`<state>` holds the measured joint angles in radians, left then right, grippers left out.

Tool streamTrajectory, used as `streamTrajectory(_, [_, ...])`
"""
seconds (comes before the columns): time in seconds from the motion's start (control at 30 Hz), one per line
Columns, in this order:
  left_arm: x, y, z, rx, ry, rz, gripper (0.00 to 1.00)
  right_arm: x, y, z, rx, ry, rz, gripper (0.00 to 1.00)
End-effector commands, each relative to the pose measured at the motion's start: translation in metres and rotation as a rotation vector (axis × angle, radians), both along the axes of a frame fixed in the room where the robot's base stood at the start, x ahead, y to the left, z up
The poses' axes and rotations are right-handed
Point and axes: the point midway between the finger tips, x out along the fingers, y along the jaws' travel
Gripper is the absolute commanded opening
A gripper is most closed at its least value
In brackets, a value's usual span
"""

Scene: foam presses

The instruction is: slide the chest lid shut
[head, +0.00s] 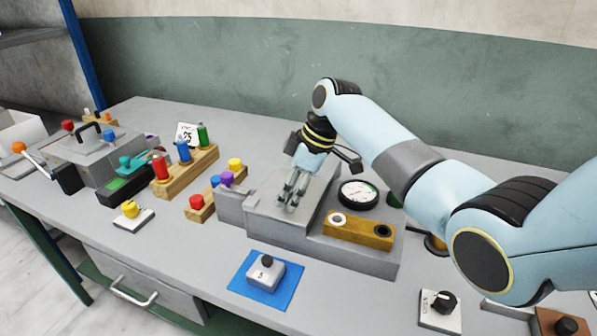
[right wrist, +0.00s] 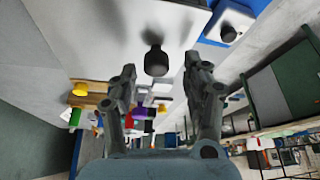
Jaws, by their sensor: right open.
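The grey chest (head: 350,258) stands in the middle of the table in the head view. Its flat grey lid (head: 262,213) lies over the left part, beneath my right gripper (head: 289,191). In the right wrist view, a dark knob (right wrist: 156,61) stands on a pale grey surface, between and beyond the open fingertips of the right gripper (right wrist: 158,75). The fingers do not visibly touch the knob. In the head view the gripper hides the knob. My left gripper is in neither view.
A wooden block with two rings (head: 358,231) and a round gauge (head: 358,194) are right of the lid. Wooden racks with coloured pegs (head: 186,170) stand left. A knobbed grey block (head: 265,272) sits on a blue mat (head: 240,284) in front. My right arm crosses the right side.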

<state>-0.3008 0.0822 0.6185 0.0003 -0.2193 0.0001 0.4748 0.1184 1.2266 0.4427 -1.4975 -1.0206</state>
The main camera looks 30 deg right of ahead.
Motion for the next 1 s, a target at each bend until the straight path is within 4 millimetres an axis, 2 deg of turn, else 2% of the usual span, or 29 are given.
streamTrajectory(0.2, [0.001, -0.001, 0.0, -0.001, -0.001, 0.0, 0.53, -0.011, -0.016, 0.046, -0.002, -0.004, 0.0, 0.49])
streamTrajectory(0.43, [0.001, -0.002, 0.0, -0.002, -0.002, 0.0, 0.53, -0.02, -0.028, 0.083, -0.001, 0.0, 0.001, 0.49])
streamTrajectory(0.6, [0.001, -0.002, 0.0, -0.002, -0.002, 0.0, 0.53, -0.023, -0.031, 0.093, 0.0, 0.002, 0.002, 0.49])
streamTrajectory(1.0, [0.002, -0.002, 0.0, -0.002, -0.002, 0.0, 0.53, -0.023, -0.031, 0.094, 0.0, 0.003, 0.002, 0.49])
